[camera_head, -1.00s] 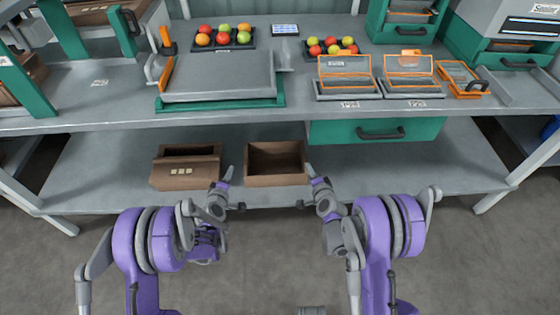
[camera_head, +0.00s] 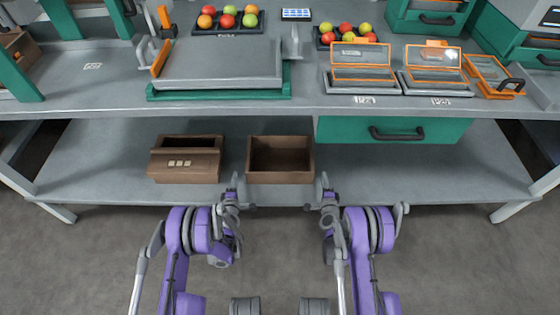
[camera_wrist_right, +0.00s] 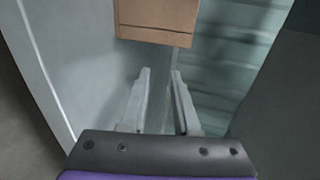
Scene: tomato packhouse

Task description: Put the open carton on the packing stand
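The open carton (camera_head: 280,178) is a brown, open-topped, empty box near the front edge of the lower shelf; part of it shows at the top of the right wrist view (camera_wrist_right: 155,35). The packing stand (camera_head: 220,65) is the grey plate on a green base on the tabletop. My left gripper (camera_head: 234,178) is near the carton's front left corner; whether it is open is too small to tell. My right gripper (camera_head: 325,180) is near the front right corner. Its fingers (camera_wrist_right: 160,71) are apart and empty, short of the carton.
A second brown carton (camera_head: 185,178) with small pale labels stands left of the open one. A green drawer (camera_head: 390,130) hangs under the tabletop to the right. Tomato trays (camera_head: 230,22) and orange-framed clear-lidded boxes (camera_head: 362,75) are on the tabletop. The shelf right of the carton is clear.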

